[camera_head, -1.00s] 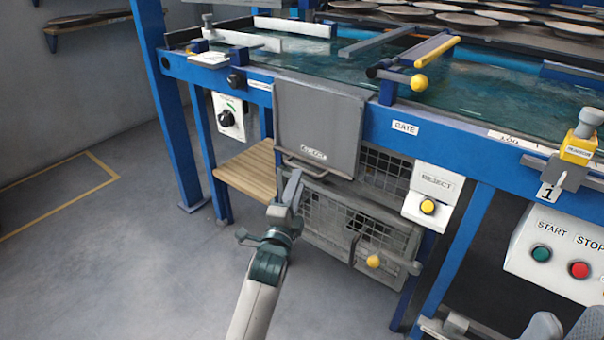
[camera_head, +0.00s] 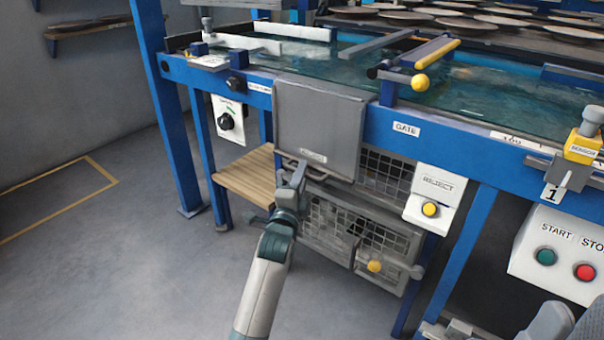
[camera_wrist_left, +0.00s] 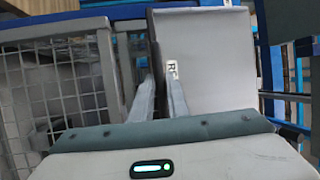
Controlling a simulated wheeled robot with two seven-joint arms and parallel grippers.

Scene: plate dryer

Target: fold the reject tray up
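The reject tray (camera_head: 317,125) is a grey flat panel hanging down at the front of the blue frame, with a bar handle (camera_head: 318,174) along its lower edge. Its label is too small to read in the head view. In the left wrist view the panel (camera_wrist_left: 212,60) fills the upper middle. My left gripper (camera_head: 298,172) is at the left part of the handle. In the left wrist view, its two fingers (camera_wrist_left: 162,85) are apart with a narrow gap, close to the tray's lower edge. Whether the bar lies between them is unclear. Grey parts of my right arm show at the bottom right.
A wooden shelf (camera_head: 247,175) is at left. The REJECT button box (camera_head: 432,205) and START/STOP box (camera_head: 562,250) are to the right. The floor at left is clear.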

